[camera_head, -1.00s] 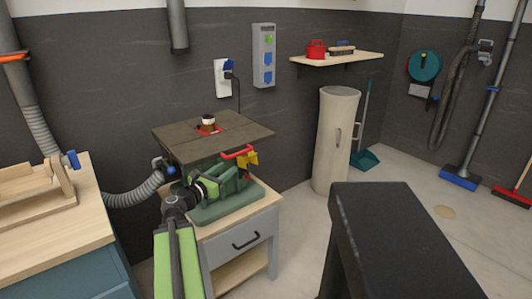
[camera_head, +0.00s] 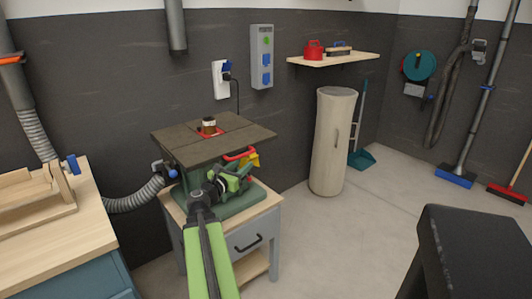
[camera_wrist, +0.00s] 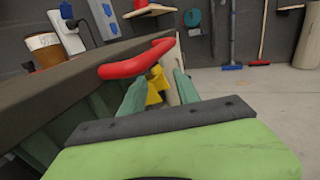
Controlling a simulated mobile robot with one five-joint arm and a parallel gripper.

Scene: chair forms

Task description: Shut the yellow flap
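The yellow flap (camera_head: 254,160) is a small piece below the right edge of the dark-topped machine table (camera_head: 190,143), beside a red handle (camera_head: 240,153). My gripper (camera_wrist: 159,78) is in front of the machine, below the table's edge. In the wrist view its two green fingers are spread apart, with the yellow flap (camera_wrist: 155,86) seen between and beyond them. I see no clear contact, and the fingers partly hide the flap. In that view the red handle (camera_wrist: 135,60) passes just above the left finger. The flap's exact angle is hard to tell.
The machine stands on a grey cabinet (camera_head: 235,243) with a drawer. A wooden workbench (camera_head: 85,235) is at the left, joined by a grey hose (camera_head: 135,196). A black-topped block (camera_head: 480,250) stands at the near right. Floor between the cabinet and the block is clear.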

